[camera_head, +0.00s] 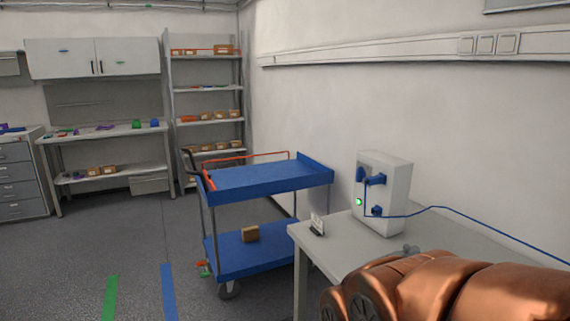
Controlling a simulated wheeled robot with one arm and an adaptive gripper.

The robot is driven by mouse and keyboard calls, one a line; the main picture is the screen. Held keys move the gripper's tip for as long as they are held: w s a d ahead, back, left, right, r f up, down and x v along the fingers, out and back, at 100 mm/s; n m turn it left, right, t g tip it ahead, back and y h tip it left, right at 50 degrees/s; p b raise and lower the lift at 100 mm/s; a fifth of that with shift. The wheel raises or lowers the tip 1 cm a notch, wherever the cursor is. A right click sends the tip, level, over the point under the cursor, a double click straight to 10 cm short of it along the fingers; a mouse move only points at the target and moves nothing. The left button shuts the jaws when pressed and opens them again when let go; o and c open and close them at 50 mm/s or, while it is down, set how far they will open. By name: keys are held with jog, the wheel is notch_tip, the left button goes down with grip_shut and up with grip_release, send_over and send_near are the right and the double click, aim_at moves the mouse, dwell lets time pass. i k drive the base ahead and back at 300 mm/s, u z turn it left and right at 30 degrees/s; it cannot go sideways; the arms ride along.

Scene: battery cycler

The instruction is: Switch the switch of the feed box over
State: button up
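The feed box (397,191) is a white upright box on a light grey table at the right. Its front carries a blue switch or knob (375,179) near the top, and a blue part beside it at the upper left. A green light (359,202) glows at the lower left of the front. A blue plug (377,211) sits low on the front. The exact position of the switch is too small to tell. My copper-coloured arm fills the lower right, in front of the table. My gripper cannot be made out; a small grey piece shows above the arm, and I cannot tell what it is.
A blue cable (480,221) runs from the box to the right. A small card stand (317,225) is on the table (340,239) left of the box. A blue two-tier cart (265,178) stands left of the table. Open floor (90,245) lies farther left.

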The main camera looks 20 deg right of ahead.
aim_at(361, 172)
jog(key=u, duration=0.25)
jog(key=i, duration=1.5)
jog(key=z, duration=0.15)
